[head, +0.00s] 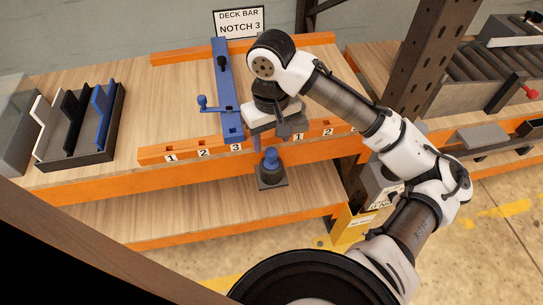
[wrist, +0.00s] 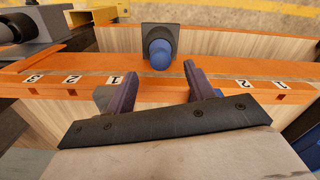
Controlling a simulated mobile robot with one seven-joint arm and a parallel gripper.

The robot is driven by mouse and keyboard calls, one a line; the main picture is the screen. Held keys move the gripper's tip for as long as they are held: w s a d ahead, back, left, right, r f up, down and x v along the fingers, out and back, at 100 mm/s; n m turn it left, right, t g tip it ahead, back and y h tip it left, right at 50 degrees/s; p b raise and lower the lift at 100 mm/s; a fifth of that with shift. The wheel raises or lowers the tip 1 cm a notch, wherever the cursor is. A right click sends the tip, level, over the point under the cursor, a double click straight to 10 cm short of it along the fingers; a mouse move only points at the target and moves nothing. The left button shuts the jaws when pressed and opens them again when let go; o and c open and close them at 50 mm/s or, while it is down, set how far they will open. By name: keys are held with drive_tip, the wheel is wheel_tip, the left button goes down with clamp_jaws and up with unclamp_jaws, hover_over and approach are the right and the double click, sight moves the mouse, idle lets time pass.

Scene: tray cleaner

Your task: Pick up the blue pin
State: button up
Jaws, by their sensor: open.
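The blue pin (head: 270,158) stands upright in a dark square holder (head: 272,178) at the front edge of the orange-edged bench. In the wrist view the pin's rounded blue top (wrist: 160,54) shows against its dark plate (wrist: 174,30). My gripper (head: 271,139) is just behind the pin, above the front orange rail. In the wrist view my gripper (wrist: 161,74) has its two fingers spread apart with nothing between them. The pin appears just beyond the gap between the fingertips. I cannot tell the exact height between fingers and pin.
A blue bar (head: 226,85) with a side handle lies across the bench at notch 3, left of my gripper. A sign (head: 239,22) reads "DECK BAR NOTCH 3". A dark rack (head: 112,128) with upright panels stands at left. A brown post (head: 428,60) rises at right.

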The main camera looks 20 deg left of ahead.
drive_tip(key=shift+f+p, duration=0.6)
drive_tip(key=shift+f, duration=2.3)
clamp_jaws()
